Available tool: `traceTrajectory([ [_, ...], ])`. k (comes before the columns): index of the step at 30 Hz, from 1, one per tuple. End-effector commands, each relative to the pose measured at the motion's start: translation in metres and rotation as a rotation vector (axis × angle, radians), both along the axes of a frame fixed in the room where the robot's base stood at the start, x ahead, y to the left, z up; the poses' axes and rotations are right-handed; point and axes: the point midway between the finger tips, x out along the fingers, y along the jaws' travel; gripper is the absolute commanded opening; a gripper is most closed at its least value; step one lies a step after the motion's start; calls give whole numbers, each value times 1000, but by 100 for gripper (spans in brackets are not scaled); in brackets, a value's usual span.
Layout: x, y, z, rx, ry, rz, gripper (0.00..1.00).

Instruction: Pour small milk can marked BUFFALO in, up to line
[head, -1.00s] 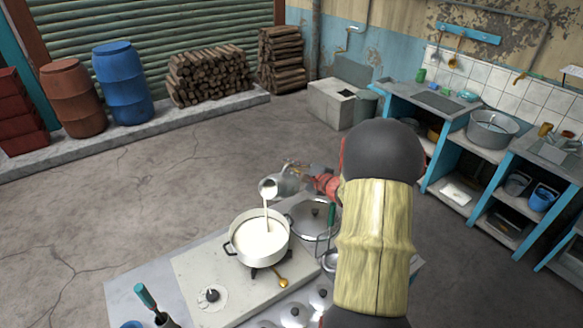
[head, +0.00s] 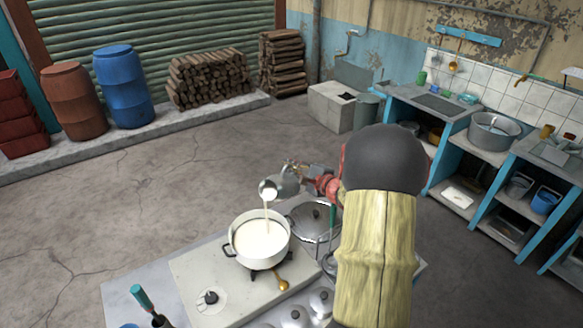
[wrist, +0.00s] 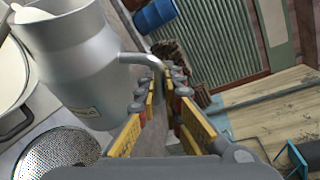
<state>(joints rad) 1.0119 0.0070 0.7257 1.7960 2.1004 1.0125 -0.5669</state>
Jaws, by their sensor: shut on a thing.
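My gripper (wrist: 160,105) is shut on the handle of a small grey metal milk can (wrist: 85,60). In the head view the can (head: 283,184) is tipped to the left above a white pot (head: 262,262). A white stream of milk (head: 267,207) runs from its mouth into the pot. The pot stands on the stove and holds white milk (head: 262,239) well up its inside. A small label shows on the can in the wrist view, but I cannot read it. I cannot make out a line in the pot.
Several lidded cans (head: 295,316) stand at the counter's front.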

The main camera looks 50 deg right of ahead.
Motion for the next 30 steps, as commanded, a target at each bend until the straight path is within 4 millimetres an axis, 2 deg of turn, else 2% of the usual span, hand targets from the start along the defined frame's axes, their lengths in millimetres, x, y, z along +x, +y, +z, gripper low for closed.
traceTrajectory([
  [30,0,3,5,-63,-14,0,0],
])
